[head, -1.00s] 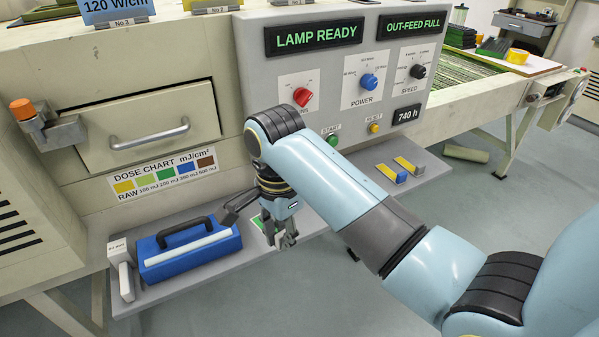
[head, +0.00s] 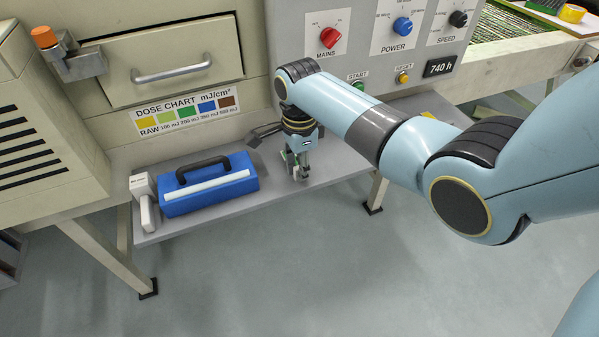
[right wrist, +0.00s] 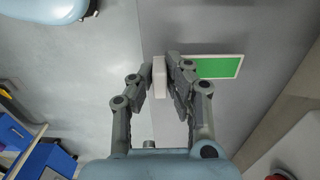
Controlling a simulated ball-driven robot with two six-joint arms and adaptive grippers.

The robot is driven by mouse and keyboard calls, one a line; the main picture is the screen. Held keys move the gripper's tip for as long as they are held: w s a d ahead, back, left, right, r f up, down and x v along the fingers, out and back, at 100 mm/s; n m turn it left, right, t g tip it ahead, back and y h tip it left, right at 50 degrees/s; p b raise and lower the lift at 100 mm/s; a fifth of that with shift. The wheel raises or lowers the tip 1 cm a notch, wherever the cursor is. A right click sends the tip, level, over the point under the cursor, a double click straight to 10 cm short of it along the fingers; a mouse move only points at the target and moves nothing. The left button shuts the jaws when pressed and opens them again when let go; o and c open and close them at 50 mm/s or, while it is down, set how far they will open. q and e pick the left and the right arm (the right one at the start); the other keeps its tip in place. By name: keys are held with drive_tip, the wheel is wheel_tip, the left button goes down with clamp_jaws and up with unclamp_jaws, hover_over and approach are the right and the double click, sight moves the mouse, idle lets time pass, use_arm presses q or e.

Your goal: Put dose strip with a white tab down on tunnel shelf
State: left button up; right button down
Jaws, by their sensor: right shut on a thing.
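My right gripper (head: 299,176) is shut on a white tab (right wrist: 159,76) and points down over the front part of the grey tunnel shelf (head: 340,168). The dose strip, a green patch with a pale border (right wrist: 220,66), extends right from behind a finger in the right wrist view and seems joined to the tab. In the head view the strip is mostly hidden by the gripper. I cannot tell whether it touches the shelf. My left gripper is not in view.
A blue case (head: 210,185) with a black handle stands on the shelf, left of the gripper. A white device (head: 145,203) stands at its left. The control panel (head: 290,30) rises behind. The shelf's front edge drops to open floor.

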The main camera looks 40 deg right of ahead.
drive_tip(key=shift+f, duration=0.9)
drive_tip(key=c, duration=1.3)
unclamp_jaws()
drive_tip(key=shift+c, duration=0.2)
wheel_tip(320, 180, up, 12)
drive_tip(key=shift+r+p, duration=0.1)
drive_tip(key=shift+p, duration=1.05)
